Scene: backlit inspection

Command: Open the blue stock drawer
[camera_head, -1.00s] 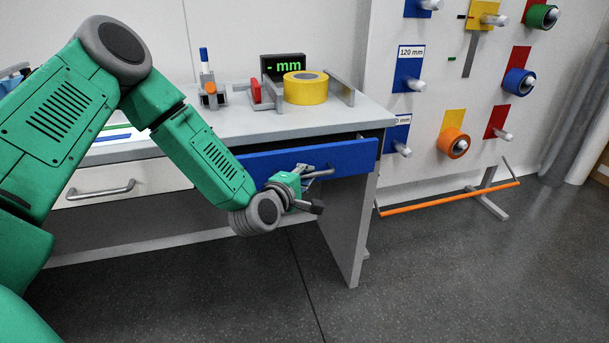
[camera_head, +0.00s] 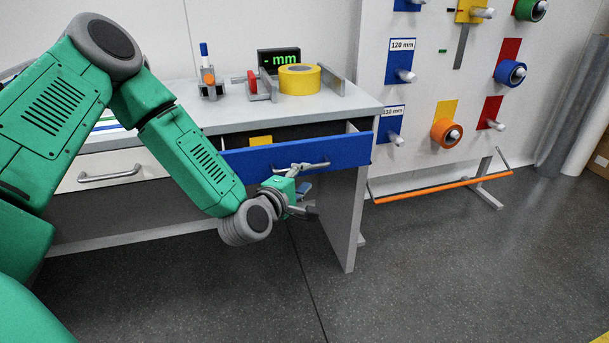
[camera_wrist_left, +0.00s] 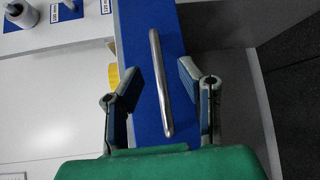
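The blue stock drawer (camera_head: 355,151) is pulled partly out of the workbench, with a dark gap behind its front and part of a yellow item (camera_head: 261,140) showing inside. Its metal bar handle (camera_head: 312,164) also shows in the left wrist view (camera_wrist_left: 158,90), slanting across the blue front. My left gripper (camera_head: 302,188) is at the drawer front, just below the handle in the head view. In the left wrist view its fingers (camera_wrist_left: 157,73) are spread on either side of the handle, with gaps to both. My right gripper is in neither view.
A white drawer (camera_head: 110,172) sits left of the blue one. The benchtop (camera_head: 225,115) holds a yellow roll (camera_head: 299,79) and a display (camera_head: 279,60). A pegboard (camera_head: 430,180) with rolls stands right, above an orange bar (camera_head: 425,189). The floor in front is clear.

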